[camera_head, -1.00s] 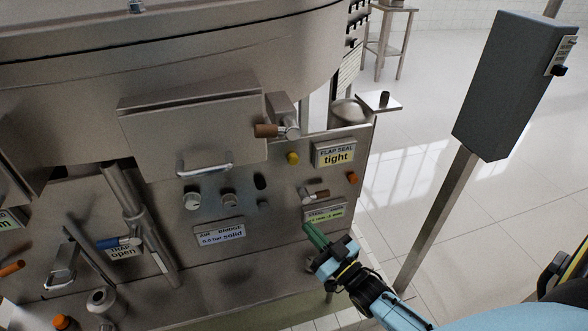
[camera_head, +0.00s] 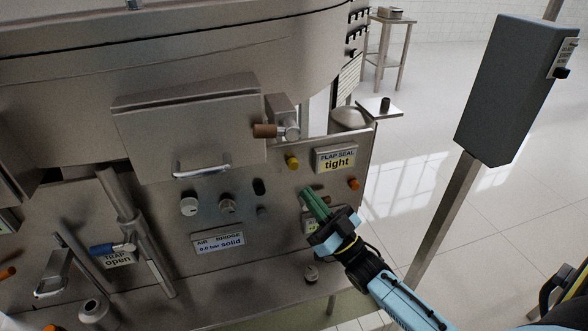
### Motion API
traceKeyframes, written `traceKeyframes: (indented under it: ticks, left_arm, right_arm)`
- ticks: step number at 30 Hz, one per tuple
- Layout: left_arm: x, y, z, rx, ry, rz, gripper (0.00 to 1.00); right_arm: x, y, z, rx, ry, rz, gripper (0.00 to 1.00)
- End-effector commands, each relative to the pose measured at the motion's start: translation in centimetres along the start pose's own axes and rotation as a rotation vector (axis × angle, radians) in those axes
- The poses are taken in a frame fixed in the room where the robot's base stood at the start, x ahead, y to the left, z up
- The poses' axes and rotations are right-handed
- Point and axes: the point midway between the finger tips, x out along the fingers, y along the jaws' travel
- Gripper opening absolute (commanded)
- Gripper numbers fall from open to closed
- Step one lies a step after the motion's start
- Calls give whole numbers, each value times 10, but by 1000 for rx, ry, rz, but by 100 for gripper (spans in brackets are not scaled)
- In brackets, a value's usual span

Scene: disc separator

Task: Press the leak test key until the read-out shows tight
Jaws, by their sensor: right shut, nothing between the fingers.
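The flap seal read-out (camera_head: 336,160) on the right part of the steel panel shows "tight". A yellow button (camera_head: 292,162) sits just left of it and an orange button (camera_head: 354,184) below right of it. No lettering names either as the leak test key. My right gripper (camera_head: 309,193), with green fingers, is shut and empty. Its tips are below the yellow button and the read-out, apart from both in the picture. It hides most of a lower label and the small handle above that label. Whether the tips touch the panel I cannot tell. My left gripper is not in view.
The air bridge label (camera_head: 218,243) reads "solid", with knobs (camera_head: 189,206) above it. A blue-handled valve (camera_head: 108,249) is at the trap label, which reads "open". A brown-tipped lever (camera_head: 266,130) juts out above the yellow button. A grey box on a post (camera_head: 515,85) stands right.

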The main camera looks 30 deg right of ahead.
Motion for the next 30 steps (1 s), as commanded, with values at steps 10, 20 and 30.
traceKeyframes:
  ticks: [10, 20, 30]
  left_arm:
    - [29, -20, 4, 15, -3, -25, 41]
    - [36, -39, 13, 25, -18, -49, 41]
    - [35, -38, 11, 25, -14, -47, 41]
  right_arm:
    - [33, 25, 27, -1, 1, 0, 0]
    - [46, 34, 35, 0, -1, 0, 0]
    - [46, 34, 35, 0, -2, 0, 0]
